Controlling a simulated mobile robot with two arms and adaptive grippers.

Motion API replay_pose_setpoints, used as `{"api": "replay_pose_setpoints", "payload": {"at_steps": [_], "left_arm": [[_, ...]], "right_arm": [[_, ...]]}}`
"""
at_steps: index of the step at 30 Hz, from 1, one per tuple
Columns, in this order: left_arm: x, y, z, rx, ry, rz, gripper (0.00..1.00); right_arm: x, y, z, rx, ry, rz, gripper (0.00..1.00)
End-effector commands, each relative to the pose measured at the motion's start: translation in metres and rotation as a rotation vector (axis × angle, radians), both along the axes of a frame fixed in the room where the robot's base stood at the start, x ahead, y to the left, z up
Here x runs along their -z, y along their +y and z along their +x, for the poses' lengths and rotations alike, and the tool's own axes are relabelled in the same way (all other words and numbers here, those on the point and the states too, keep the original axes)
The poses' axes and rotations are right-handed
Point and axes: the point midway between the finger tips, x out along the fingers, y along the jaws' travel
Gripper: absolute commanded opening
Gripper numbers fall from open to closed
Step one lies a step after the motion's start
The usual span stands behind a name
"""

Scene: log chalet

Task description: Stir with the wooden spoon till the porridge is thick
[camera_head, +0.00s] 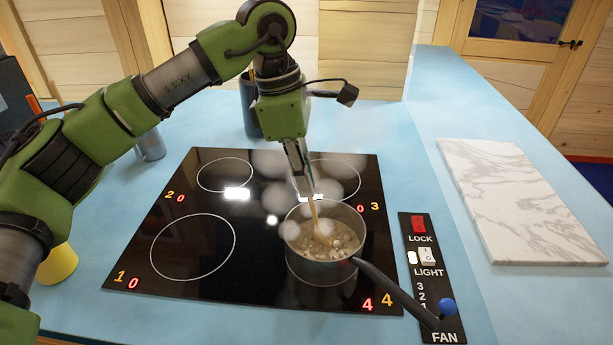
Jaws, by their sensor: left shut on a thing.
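The saucepan (320,270) stands on the front right ring of the black hob (215,280), its dark handle pointing to the lower right. Lumpy beige porridge (340,240) fills part of it, and pale puffs of steam hang above and around it. My left gripper (305,188) points down over the pan and is shut on the wooden spoon (315,212). The spoon stands nearly upright, with its lower end in the porridge. My right gripper is not in view.
A control panel (428,275) with LOCK, LIGHT and a blue FAN knob lies right of the hob, close to the pan handle. A marble board (515,200) lies further right. A dark canister (250,105) stands behind the hob. A yellow cup (58,264) is at left.

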Motion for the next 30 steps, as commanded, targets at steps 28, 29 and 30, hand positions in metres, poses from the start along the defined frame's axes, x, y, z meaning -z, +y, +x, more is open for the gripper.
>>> {"api": "replay_pose_setpoints", "payload": {"at_steps": [28,29,30], "left_arm": [[-0.069,0.000,0.000,-0.001,0.000,0.000,0.00],[-0.072,0.000,0.000,-0.001,-0.001,0.000,0.00],[-0.076,0.000,0.000,0.000,-0.001,0.000,0.00]], "right_arm": [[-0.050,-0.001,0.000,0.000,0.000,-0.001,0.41],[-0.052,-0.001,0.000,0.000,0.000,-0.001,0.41],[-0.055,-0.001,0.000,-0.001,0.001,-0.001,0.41]]}}
